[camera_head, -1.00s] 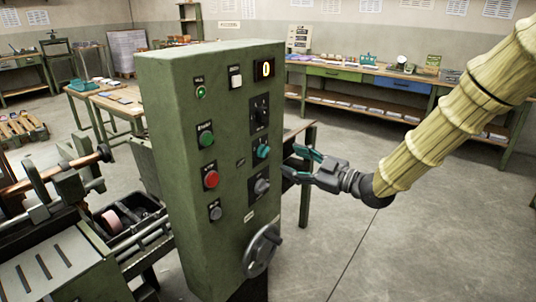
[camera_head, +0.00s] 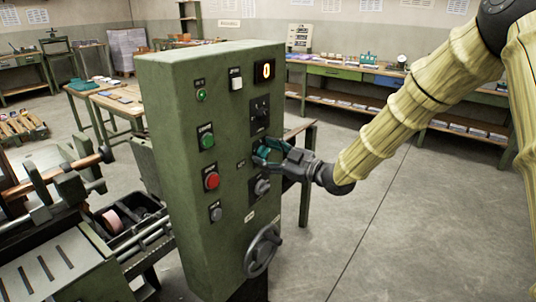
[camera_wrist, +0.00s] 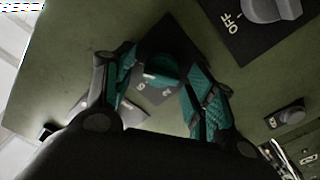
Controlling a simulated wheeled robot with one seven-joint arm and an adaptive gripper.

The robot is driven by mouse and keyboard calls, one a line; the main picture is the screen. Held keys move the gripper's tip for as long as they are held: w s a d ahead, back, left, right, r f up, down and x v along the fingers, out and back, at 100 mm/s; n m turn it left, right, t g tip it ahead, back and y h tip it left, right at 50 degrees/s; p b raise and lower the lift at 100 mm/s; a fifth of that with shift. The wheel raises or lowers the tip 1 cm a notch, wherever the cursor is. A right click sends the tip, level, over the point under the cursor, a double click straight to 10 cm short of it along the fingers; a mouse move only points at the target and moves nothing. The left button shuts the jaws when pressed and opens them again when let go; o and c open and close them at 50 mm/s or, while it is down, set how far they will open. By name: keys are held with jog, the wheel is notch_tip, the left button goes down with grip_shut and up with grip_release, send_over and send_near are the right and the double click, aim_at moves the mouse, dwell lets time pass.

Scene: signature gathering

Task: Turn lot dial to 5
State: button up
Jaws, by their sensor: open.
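The lot dial, a teal knob (camera_wrist: 166,66) on a dark plate with white digits, sits on the green control panel (camera_head: 222,235). In the wrist view it lies between my gripper's (camera_wrist: 160,75) two teal-padded fingers, with gaps visible beside it. Its white mark points left in that view; the digit it indicates is too unclear to tell. In the head view my gripper (camera_head: 262,153) reaches in from the right at the panel face and largely hides the knob. My gripper is open, and contact with the knob cannot be told.
A black selector (camera_head: 261,115) is above the dial and a grey OFF-marked switch (camera_head: 262,187) below. Green (camera_head: 207,141) and red (camera_head: 211,180) buttons lie left. A handwheel (camera_head: 263,251) juts out low. Floor right is clear.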

jog(key=c, duration=1)
jog(key=shift+n+b, duration=0.3)
jog(key=shift+b, duration=0.1)
jog(key=shift+f+n+b, duration=0.2)
jog(key=shift+n+b, duration=0.6)
jog(key=shift+b, duration=0.35)
jog(key=n+b, duration=0.9)
jog(key=b, duration=0.2)
jog(key=shift+r+n, duration=0.1)
jog(key=shift+n, duration=0.3)
